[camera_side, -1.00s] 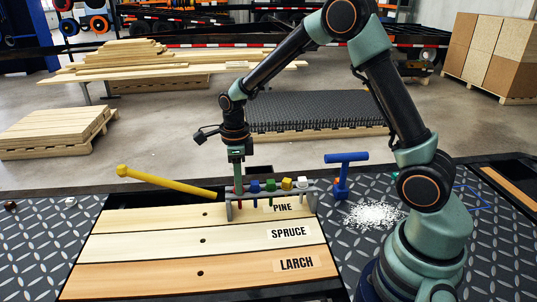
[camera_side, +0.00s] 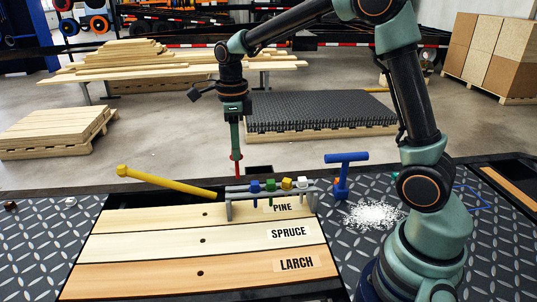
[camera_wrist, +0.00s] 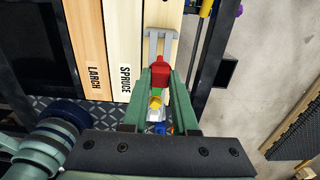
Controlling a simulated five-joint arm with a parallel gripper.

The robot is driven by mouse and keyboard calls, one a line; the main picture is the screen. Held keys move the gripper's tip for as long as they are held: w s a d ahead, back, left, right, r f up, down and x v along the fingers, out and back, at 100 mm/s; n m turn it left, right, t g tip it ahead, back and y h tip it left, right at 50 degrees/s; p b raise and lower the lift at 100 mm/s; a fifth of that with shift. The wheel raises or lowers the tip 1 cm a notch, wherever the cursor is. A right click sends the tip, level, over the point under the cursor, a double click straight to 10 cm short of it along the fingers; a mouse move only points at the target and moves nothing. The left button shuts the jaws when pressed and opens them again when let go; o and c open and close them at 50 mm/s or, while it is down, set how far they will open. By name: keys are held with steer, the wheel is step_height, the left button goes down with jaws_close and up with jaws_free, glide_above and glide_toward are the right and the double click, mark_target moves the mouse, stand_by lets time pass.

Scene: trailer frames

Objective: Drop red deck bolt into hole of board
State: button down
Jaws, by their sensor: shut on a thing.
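My gripper (camera_side: 236,152) is shut on the red deck bolt (camera_side: 238,168), which hangs upright above and just behind the bolt rack (camera_side: 229,211). In the wrist view the bolt's red head (camera_wrist: 160,72) sits between the green fingers. Three boards lie side by side: pine (camera_side: 150,217) at the back, spruce (camera_side: 150,243) in the middle, larch (camera_side: 140,276) in front. Each has one dark hole: pine's hole (camera_side: 206,214), spruce's hole (camera_side: 203,240) and larch's hole (camera_side: 200,273). The bolt is right of these holes in the side view.
The rack holds blue (camera_side: 255,187), green (camera_side: 270,186), yellow (camera_side: 287,184) and white (camera_side: 302,183) bolts. A yellow bar (camera_side: 165,181) lies at the back left. A blue T-handled tool (camera_side: 345,170) stands right of the rack, near white shavings (camera_side: 373,215).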

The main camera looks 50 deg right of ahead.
step_height(320, 180, up, 9)
steer(key=a+f+n, duration=0.6)
steer(key=a+f, duration=0.7)
steer(key=shift+w+a+f, duration=0.2)
steer(key=shift+f, duration=0.05)
steer(key=shift+f, duration=2.85)
steer(key=shift+f, duration=3.65)
steer(key=c, duration=0.6)
jaws_free()
